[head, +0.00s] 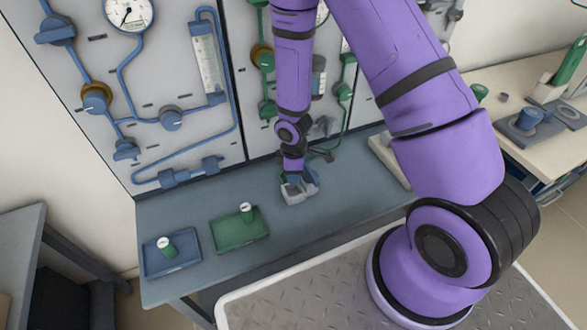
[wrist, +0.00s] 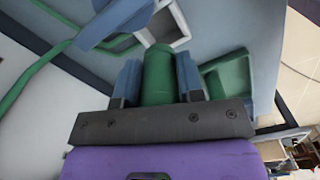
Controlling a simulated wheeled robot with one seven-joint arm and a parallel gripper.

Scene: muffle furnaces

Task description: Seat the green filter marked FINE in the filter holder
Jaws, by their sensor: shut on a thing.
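My gripper (wrist: 158,75) is shut on a green filter (wrist: 160,72), a cylinder held between its two blue fingers in the wrist view. No marking on it can be read. A pale square-rimmed housing (wrist: 180,38), which looks like the filter holder, lies just beyond the filter's far end, with a blue part beside it. Whether filter and housing touch cannot be told. In the head view my gripper (head: 296,178) is low over the bench by a pale grey block (head: 300,194); the held filter is hidden there.
A green tray (head: 228,241) and a blue tray (head: 190,261) stand at the bench's left, each with a white-topped green filter. Behind is a panel with blue pipework (head: 140,117) and green pipework (head: 348,115). The bench front between trays and my gripper is clear.

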